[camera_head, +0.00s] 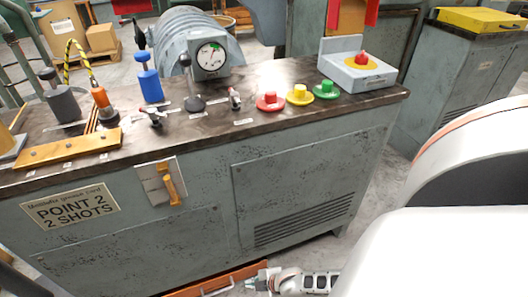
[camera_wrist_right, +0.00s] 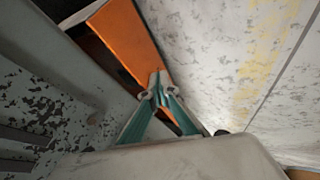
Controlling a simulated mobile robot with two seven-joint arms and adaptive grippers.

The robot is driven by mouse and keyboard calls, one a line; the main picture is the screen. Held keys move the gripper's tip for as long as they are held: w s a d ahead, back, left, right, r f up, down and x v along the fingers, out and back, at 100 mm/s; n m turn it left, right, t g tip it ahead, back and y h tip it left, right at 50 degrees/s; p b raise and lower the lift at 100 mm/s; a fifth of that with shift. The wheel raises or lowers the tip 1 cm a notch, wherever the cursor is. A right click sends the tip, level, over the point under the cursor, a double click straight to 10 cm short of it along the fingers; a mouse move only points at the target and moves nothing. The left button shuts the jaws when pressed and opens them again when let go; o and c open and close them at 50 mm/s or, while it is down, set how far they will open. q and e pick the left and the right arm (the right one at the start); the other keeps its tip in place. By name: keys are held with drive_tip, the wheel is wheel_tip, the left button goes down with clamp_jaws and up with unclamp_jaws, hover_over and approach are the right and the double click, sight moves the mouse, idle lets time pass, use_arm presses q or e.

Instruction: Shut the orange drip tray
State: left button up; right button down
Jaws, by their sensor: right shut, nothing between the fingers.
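The orange drip tray (camera_head: 236,275) is low at the foot of the grey machine cabinet, at the bottom edge of the head view, partly cut off. In the right wrist view its orange front (camera_wrist_right: 128,38) stands out from the cabinet, with a dark gap behind it, so the tray is partly open. My right gripper (camera_head: 262,279) is at the right end of the tray. In the wrist view its fingertips (camera_wrist_right: 158,88) are together, empty, and overlap the orange front; I cannot tell whether they touch it. My left gripper is not in view.
The grey cabinet (camera_head: 110,245) stands directly behind the tray. Its dark worktop (camera_head: 215,135) carries levers, a gauge and red, yellow and green buttons. The speckled floor (camera_wrist_right: 225,50) beside the tray looks clear.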

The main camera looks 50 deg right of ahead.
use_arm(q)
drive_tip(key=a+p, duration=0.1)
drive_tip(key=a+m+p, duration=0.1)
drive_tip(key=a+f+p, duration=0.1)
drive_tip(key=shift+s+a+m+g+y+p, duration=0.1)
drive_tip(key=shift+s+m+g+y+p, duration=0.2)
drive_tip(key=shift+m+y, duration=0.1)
use_arm(e)
drive_tip(key=v, duration=0.7)
drive_tip(key=shift+d+r, duration=0.15)
drive_tip(key=shift+r, duration=0.4)
